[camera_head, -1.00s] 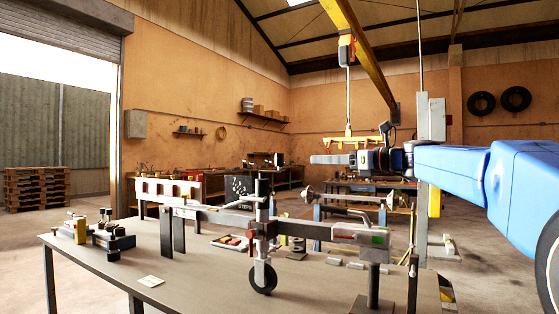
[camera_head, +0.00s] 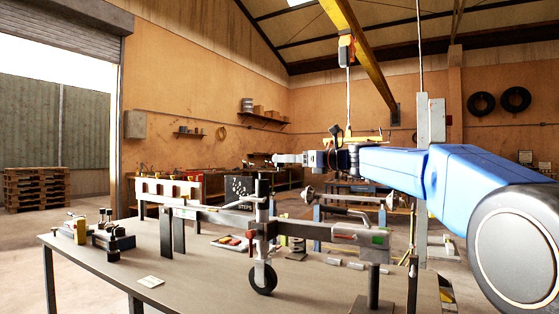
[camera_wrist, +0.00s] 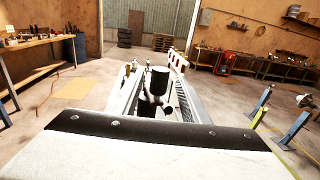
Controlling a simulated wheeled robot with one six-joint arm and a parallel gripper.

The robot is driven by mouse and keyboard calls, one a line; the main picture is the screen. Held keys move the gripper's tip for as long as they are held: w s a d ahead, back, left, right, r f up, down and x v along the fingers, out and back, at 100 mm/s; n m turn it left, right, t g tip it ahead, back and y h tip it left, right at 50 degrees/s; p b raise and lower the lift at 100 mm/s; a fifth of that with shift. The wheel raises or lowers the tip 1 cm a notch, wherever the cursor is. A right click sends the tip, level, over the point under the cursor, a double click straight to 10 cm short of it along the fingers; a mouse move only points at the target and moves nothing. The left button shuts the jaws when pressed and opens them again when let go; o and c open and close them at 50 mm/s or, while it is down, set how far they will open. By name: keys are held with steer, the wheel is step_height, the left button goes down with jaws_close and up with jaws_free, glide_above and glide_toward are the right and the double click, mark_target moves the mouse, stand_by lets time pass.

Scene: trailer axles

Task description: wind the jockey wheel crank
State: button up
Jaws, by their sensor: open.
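The jockey wheel stands upright at the front of the grey trailer drawbar (camera_head: 210,216), its grey tube (camera_head: 262,222) clamped beside it and its black wheel (camera_head: 263,278) low by the bench edge. A thin grey crank arm (camera_head: 243,201) sticks out leftward near the tube's top. My gripper (camera_head: 278,158) is above and right of the tube top, pointing left, apart from the crank and empty. In the wrist view my gripper (camera_wrist: 155,72) has its two fingers spread; a dark upright cylinder shows between them, and I cannot tell which part it is.
The grey bench (camera_head: 200,262) carries a small vise-like tool group (camera_head: 105,235) at left and a white card (camera_head: 150,281). A post (camera_head: 374,285) supports the drawbar at right. Air above the bench's left part is clear.

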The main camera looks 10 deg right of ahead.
steer(key=shift+x, duration=1.65)
jaws_close()
steer(key=shift+s+a, duration=0.15)
